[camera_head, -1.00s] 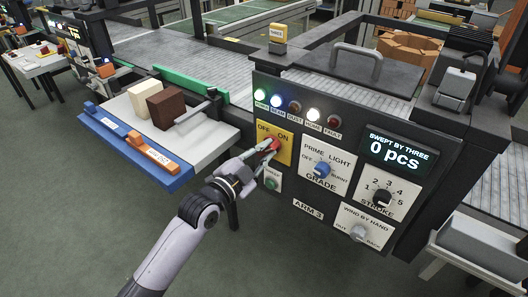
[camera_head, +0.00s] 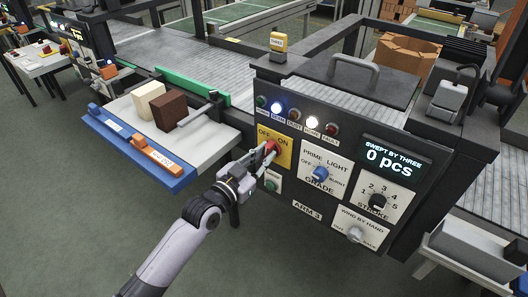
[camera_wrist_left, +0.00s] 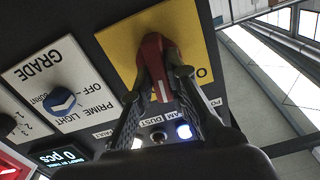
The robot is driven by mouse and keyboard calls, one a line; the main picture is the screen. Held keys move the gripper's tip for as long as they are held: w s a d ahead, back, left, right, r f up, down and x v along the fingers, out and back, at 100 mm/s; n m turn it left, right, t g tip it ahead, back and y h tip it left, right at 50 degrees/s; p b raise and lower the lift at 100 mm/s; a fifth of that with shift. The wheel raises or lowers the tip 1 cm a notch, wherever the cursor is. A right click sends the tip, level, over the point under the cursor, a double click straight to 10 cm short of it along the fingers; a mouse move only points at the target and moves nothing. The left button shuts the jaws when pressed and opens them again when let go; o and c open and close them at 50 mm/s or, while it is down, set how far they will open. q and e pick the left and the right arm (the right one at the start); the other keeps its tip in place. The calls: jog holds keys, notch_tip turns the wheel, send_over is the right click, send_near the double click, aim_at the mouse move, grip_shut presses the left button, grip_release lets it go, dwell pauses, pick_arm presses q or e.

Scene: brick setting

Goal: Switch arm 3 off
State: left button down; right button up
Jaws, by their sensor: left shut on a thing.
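The red switch knob (camera_head: 271,147) sits on a yellow OFF/ON plate (camera_head: 286,151) on the panel labelled ARM 3 (camera_head: 307,208). My left gripper (camera_head: 268,152) is shut on the red knob from the front. In the left wrist view, the fingers straddle the red knob (camera_wrist_left: 154,66) against the yellow plate (camera_wrist_left: 118,43). The fingers partly hide the knob and plate lettering in the head view. In the lamp row, the leftmost lamp (camera_head: 261,101) is dark green, while the BEAM lamp (camera_head: 278,107) and HOME lamp (camera_head: 312,122) are lit.
A green button (camera_head: 271,185) lies just below the yellow plate. The blue GRADE knob (camera_head: 320,172), STROKE knob (camera_head: 381,200) and hand-wind knob (camera_head: 354,234) are to the right. A side shelf (camera_head: 207,143) holds a cream and a brown block.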

pick_arm(q)
jog(key=n+p, duration=0.1)
jog(key=n, duration=0.4)
jog(key=shift+n, duration=0.4)
jog(key=n, duration=0.4)
jog(key=shift+w+a+n+p, duration=0.1)
jog(key=shift+a+n+p, duration=0.05)
jog(key=shift+n+p, duration=0.25)
jog(key=c, duration=1.6)
grip_release()
jog(key=shift+o, duration=0.2)
jog(key=v, duration=1.2)
